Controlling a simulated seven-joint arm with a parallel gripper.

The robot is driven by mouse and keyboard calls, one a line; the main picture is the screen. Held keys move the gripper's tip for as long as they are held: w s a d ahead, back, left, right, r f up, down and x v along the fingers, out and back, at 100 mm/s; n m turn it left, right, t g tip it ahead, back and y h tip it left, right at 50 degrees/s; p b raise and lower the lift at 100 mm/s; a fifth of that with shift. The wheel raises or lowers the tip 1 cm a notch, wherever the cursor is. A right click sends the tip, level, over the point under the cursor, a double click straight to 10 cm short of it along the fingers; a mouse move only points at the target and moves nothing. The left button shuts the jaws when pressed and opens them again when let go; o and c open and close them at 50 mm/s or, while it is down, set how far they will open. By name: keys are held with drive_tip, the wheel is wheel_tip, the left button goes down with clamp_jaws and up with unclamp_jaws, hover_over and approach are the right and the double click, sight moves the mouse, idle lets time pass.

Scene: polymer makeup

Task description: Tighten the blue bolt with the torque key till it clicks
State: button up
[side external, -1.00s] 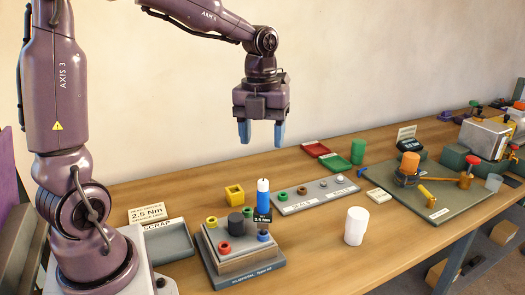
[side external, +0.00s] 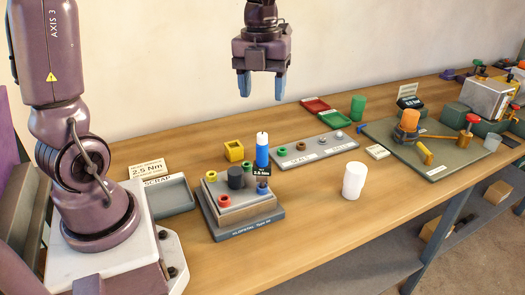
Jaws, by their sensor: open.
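The torque key (side external: 262,152) is a blue upright cylinder with a white top and a black 2.5 Nm label. It stands over the right side of a grey stepped fixture (side external: 240,212). The blue bolt (side external: 262,188) shows directly under the label. The label hides the joint, so I cannot tell whether the key sits on the bolt. My gripper (side external: 261,88) is open and empty, with its two blue fingertips pointing down. It appears above the key in the picture, clear of it.
The fixture also carries red, yellow and green ring parts and a black cylinder (side external: 235,177). A yellow block (side external: 233,150) stands behind it, a grey scrap tray (side external: 172,197) to the left. A white cylinder (side external: 355,181) stands to the right. The table front (side external: 310,235) is clear.

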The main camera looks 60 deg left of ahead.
sight(263, 134)
drive_tip(key=shift+d+f+n, duration=0.4)
drive_tip(key=shift+d+n, duration=0.05)
drive_tip(key=shift+n, duration=0.45)
drive_tip(key=n, duration=0.2)
drive_tip(key=a+n, duration=0.1)
drive_tip(key=n, duration=0.1)
drive_tip(key=shift+f+n, duration=0.2)
drive_tip(key=shift+n, duration=0.1)
drive_tip(key=shift+f, duration=0.2)
wheel_tip(263, 134, down, 12)
drive_tip(key=shift+f, duration=0.25)
clamp_jaws()
drive_tip(key=shift+r, duration=0.8)
